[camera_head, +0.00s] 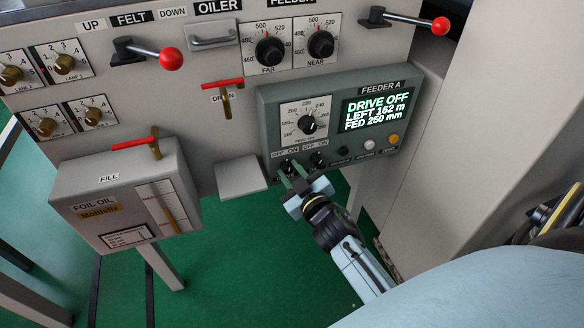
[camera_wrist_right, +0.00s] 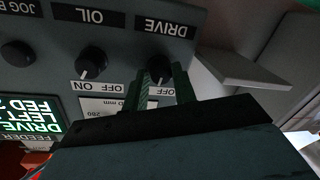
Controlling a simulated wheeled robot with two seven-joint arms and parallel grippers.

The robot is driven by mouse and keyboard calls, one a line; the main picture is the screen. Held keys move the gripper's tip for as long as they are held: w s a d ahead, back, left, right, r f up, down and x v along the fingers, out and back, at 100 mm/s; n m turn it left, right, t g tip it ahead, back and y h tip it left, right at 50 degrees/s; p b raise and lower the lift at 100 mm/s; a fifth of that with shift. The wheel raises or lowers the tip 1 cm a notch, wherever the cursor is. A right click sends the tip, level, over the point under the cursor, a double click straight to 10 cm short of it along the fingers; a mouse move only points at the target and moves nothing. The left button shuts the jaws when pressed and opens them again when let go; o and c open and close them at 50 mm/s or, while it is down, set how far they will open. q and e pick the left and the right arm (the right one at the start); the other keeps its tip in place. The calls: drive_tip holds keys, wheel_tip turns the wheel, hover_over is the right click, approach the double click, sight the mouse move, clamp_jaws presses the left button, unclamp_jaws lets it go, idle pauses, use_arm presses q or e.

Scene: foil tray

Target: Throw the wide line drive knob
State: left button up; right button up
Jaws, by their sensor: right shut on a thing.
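The drive knob (camera_wrist_right: 158,70) is a black knob under the "DRIVE" label in the right wrist view, which shows the panel upside down. It sits at the lower left of the grey Feeder A panel (camera_head: 266,118). My right gripper (camera_wrist_right: 163,84) has its green fingers on either side of the knob and is shut on it. In the head view the right gripper (camera_head: 290,171) reaches up to the panel's lower left and partly hides the knob. An "OFF" mark shows beside the knob. The display (camera_head: 376,110) reads "DRIVE OFF". My left gripper is not in view.
The oil knob (camera_wrist_right: 92,62) stands close beside the drive knob. A light shelf (camera_head: 242,179) juts out left of the panel's lower edge. The foil oil box (camera_head: 90,180) is farther left. Red-knobbed levers (camera_head: 171,58) stick out above. Green floor lies below.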

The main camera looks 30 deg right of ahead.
drive_tip(key=n+p, duration=0.1)
drive_tip(key=n, duration=0.1)
drive_tip(key=n+p, duration=0.1)
drive_tip(key=n, duration=0.1)
drive_tip(key=shift+a+r+g+h+p, duration=0.15)
drive_tip(key=shift+g+h+p, duration=0.15)
drive_tip(key=shift+p, duration=0.1)
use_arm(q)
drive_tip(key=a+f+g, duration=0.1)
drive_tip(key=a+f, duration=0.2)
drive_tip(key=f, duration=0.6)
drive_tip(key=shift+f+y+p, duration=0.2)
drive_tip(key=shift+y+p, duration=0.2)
use_arm(e)
drive_tip(key=shift+n, duration=1.4)
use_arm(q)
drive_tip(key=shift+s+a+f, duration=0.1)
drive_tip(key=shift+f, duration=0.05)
use_arm(e)
drive_tip(key=o, duration=1)
